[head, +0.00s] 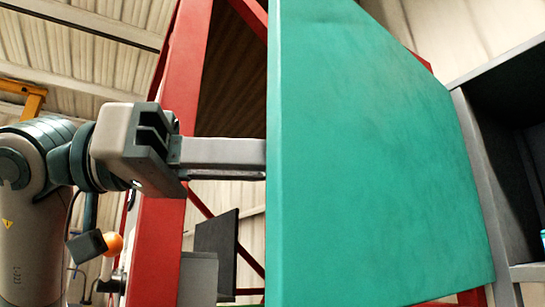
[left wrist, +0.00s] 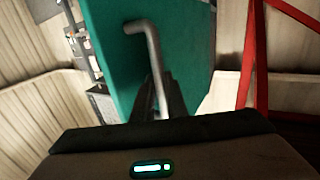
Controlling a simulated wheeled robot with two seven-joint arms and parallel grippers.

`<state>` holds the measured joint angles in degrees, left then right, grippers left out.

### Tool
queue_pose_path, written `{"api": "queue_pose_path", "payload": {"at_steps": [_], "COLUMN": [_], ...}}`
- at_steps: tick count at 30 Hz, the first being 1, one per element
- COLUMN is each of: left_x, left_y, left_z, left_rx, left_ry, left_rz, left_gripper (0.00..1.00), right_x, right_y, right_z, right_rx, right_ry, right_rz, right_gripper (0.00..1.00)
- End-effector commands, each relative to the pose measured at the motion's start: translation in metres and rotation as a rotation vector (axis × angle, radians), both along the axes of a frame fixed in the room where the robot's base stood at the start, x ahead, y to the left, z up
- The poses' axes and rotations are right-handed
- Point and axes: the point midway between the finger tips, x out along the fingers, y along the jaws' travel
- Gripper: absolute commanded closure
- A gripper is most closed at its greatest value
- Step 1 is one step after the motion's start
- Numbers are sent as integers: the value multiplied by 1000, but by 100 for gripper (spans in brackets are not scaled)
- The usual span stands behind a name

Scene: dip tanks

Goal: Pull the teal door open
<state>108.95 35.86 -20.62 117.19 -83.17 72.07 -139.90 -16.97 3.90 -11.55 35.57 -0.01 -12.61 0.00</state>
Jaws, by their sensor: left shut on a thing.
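The teal door (head: 375,160) fills the middle of the head view. It stands swung out from a grey cabinet (head: 480,170) at the right, whose dark inside shows past the door's right edge. In the left wrist view the door (left wrist: 180,50) carries a grey bar handle (left wrist: 153,50); the handle is hidden in the head view. My left gripper (head: 250,158) comes in from the left, its fingertips hidden behind the door's left edge. In the left wrist view its dark fingers (left wrist: 160,97) are shut on the handle. My right gripper is not in view.
Red steel posts (head: 165,170) stand behind my left gripper and the door. A dark panel (head: 216,245) and a grey box (head: 198,278) are low behind them. The cabinet's shelf edge (head: 527,272) is at the far right.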

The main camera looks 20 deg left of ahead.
Motion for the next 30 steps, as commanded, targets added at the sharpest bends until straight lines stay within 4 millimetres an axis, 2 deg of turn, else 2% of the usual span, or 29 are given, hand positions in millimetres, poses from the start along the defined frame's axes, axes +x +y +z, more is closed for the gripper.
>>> {"api": "queue_pose_path", "payload": {"at_steps": [15,16,17,30], "left_x": [2,2,2,0], "left_y": [-1,-1,-1,3], "left_z": [-1,-1,-1,-1], "left_rx": [3,3,2,1], "left_ry": [4,4,4,1], "left_rz": [1,1,1,2], "left_gripper": [100,83,80,80], "right_x": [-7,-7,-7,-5], "right_y": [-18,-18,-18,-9], "right_z": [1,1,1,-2], "right_rx": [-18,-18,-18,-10], "right_ry": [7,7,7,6], "right_rz": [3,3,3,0], "right_gripper": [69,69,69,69]}}
